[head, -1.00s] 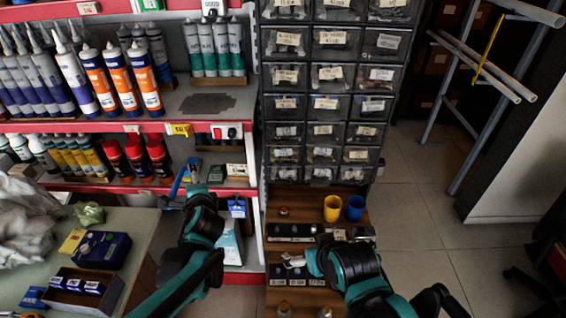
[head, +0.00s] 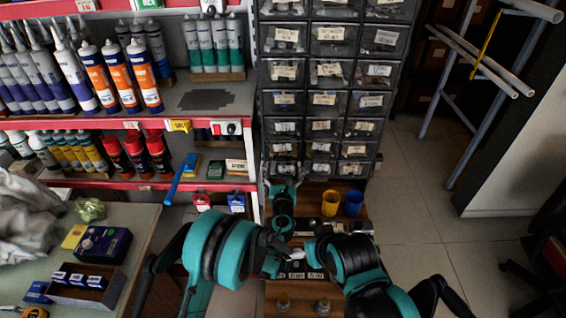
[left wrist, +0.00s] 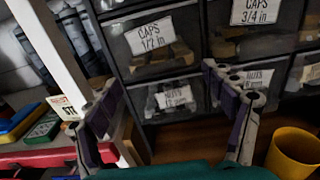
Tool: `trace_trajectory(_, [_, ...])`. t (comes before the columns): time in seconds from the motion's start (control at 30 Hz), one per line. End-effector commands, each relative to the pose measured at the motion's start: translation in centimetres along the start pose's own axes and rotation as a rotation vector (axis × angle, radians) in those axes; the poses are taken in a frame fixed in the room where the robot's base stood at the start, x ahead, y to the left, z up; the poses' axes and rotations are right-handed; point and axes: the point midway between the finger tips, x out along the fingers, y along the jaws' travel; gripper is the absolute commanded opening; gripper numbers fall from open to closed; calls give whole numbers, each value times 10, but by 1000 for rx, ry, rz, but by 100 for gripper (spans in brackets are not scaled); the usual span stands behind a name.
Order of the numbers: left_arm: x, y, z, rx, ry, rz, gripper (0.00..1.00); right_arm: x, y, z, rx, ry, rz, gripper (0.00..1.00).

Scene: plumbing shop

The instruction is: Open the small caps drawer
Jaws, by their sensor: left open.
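The small caps drawer, labelled "CAPS 1/2 in" (left wrist: 155,48), is closed in the left column of the dark drawer cabinet, second row from the bottom. It also shows in the head view (head: 284,148). My left gripper (left wrist: 170,97) is open and empty in front of the bottom-left drawers. Its fingers stand apart on either side of the lower drawer, below the caps label. In the head view the left gripper (head: 284,182) is at the cabinet's foot. My right gripper (head: 293,254) is low over the wooden shelf, partly hidden, and its jaws are unclear.
A "CAPS 3/4 in" drawer (left wrist: 255,15) is to the right. A yellow cup (head: 330,203) and a blue cup (head: 353,204) stand on the wooden shelf right of my left gripper.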

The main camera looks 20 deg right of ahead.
Motion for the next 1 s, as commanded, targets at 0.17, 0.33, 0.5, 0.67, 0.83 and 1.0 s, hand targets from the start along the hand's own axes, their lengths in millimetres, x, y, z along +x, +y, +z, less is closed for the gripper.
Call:
trace_trajectory(0.17, [26, 1, -2, -2, 0, 2, 83, 7, 0, 5, 0, 0, 0, 100])
trace_trajectory(0.33, [36, 1, 0, -3, 0, 2, 83, 8, 0, 6, 0, 0, 0, 100])
trace_trajectory(0.5, [37, 1, 1, -3, 0, 1, 83, 8, 0, 6, 0, 0, 0, 100])
trace_trajectory(0.67, [36, 1, 1, -3, 0, 2, 59, 8, 0, 6, 0, 0, 0, 100])
trace_trajectory(0.83, [36, 1, 1, -3, 0, 2, 14, 8, 0, 6, 0, 0, 0, 100])
trace_trajectory(1.0, [37, 2, 1, -4, 0, 2, 10, 8, 0, 6, 0, 0, 0, 100])
